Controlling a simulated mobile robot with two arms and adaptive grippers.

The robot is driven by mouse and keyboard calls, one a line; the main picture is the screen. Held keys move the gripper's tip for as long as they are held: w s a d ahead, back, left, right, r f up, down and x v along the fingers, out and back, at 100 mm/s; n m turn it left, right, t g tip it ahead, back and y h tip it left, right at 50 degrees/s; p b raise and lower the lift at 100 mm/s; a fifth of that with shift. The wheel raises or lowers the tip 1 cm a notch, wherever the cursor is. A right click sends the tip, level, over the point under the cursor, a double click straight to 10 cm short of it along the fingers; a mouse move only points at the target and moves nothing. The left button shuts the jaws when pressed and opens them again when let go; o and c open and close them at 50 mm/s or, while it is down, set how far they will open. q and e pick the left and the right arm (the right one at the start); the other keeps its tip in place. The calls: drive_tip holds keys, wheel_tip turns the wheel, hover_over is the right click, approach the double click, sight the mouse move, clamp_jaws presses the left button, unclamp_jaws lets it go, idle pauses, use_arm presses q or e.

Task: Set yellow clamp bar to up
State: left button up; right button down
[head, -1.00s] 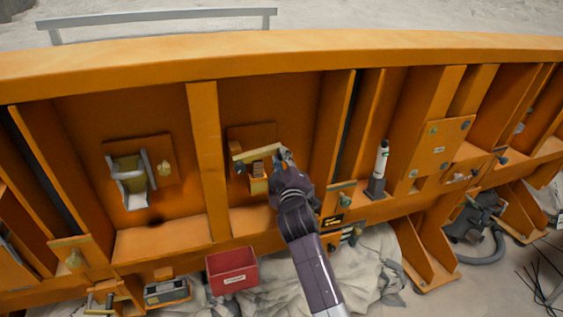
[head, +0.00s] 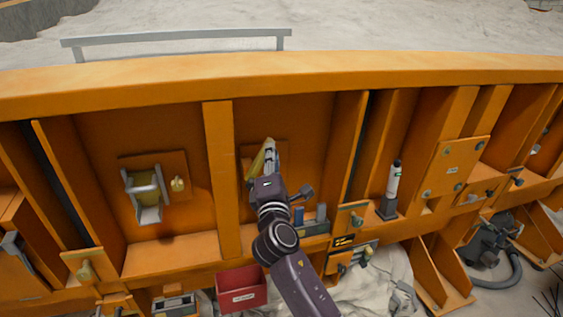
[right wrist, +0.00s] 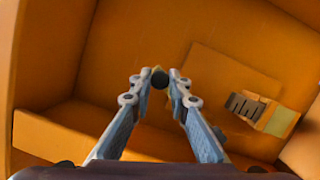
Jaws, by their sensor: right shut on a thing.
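The yellow clamp bar (head: 257,164) is in the middle bay of the orange frame in the head view. It stands steeply, leaning a little right at its top, and is partly hidden by my right gripper (head: 269,145). In the right wrist view my right gripper (right wrist: 160,82) has its fingertips closed on a small dark round end (right wrist: 159,77); the rest of the bar is not clear there. A yellowish block with dark ribs (right wrist: 278,119) sits on the mounting plate (right wrist: 212,75) to the right. My left gripper is not in view.
A silver handle (head: 145,190) is in the left bay, beyond an upright rib (head: 219,170). A white cylinder (head: 394,182) stands to the right. A red box (head: 242,290) is below. Sand (head: 400,30) lies beyond the top rail (head: 400,78).

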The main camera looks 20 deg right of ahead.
drive_tip(key=a+n+t+y, duration=0.1)
drive_tip(key=a+n, duration=0.5)
drive_tip(key=shift+s+r+n+b, duration=0.2)
drive_tip(key=shift+r+n+b, duration=0.2)
drive_tip(key=shift+r, duration=0.05)
drive_tip(key=shift+a, duration=0.1)
drive_tip(key=c, duration=1.8)
unclamp_jaws()
drive_tip(key=shift+r, duration=0.1)
